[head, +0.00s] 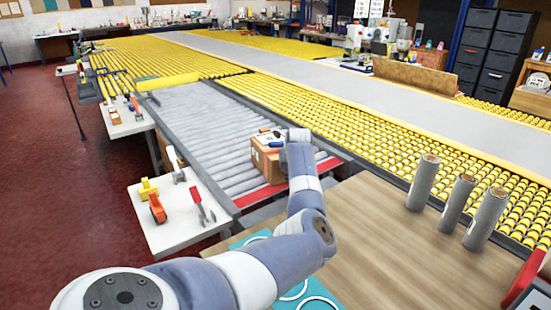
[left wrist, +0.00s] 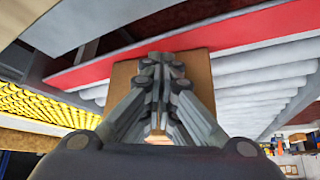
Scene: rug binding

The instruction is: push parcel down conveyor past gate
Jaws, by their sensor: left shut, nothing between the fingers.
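The parcel (head: 267,167) is a brown cardboard box. It sits on the grey roller conveyor (head: 205,122) near its front end, by a red strip (head: 262,194). My left gripper (head: 277,141) is at the parcel's upper part, partly hidden by my own wrist. In the left wrist view the left gripper (left wrist: 161,62) is shut and empty, with the parcel (left wrist: 121,78) directly behind its fingers. I cannot tell whether they touch. A yellow bar (head: 166,82) lies across the conveyor's far end; whether this is the gate is unclear. My right gripper is not in view.
A white side table (head: 165,229) with clamps stands left of the conveyor. Yellow roller beds (head: 330,112) run along its right. Several grey tubes (head: 457,203) stand on the wooden table (head: 370,225). The conveyor beyond the parcel is clear up to the yellow bar.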

